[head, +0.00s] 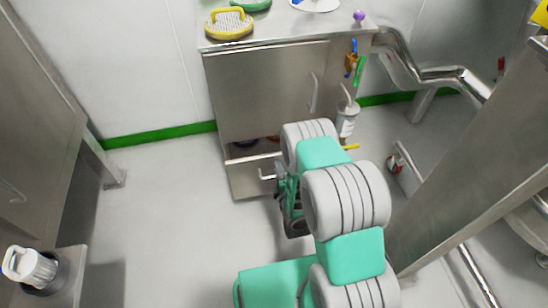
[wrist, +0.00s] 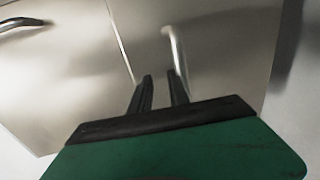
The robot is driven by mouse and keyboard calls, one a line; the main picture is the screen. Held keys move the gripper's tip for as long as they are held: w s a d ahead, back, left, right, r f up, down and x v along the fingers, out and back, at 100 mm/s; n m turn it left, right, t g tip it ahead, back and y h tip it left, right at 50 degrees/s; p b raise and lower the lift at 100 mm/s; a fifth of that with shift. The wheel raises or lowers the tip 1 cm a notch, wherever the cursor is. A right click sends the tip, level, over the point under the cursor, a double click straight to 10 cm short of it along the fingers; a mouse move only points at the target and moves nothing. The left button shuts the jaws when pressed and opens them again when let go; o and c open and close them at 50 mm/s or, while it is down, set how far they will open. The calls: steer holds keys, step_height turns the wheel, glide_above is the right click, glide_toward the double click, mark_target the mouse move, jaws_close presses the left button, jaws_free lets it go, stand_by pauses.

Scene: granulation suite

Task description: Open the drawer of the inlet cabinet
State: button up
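The steel inlet cabinet (head: 262,82) stands ahead. Its low drawer front (head: 250,182) has a bar handle (head: 266,176). A strip with small dark and reddish things shows above the drawer front; I cannot tell how far the drawer is out. My gripper (head: 281,182) is at the right part of the drawer front, partly hidden by my arm. In the wrist view, my gripper (wrist: 161,84) has its two dark fingers apart. The drawer handle (wrist: 176,52) is just beyond the tips, its near end close to the right finger. Contact cannot be told.
The upper door has a vertical handle (head: 314,92). A yellow-rimmed brush (head: 229,23) and a purple knob (head: 359,15) are on top. A white bottle (head: 347,120) hangs at the right side, near steel pipes (head: 440,74). The floor (head: 165,190) to the left is clear.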

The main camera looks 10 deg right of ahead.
steer(key=s+r+p, duration=0.1)
steer(key=s+p, duration=0.1)
steer(key=s, duration=0.5)
steer(key=shift+s, duration=0.4)
steer(key=shift+s+r, duration=0.1)
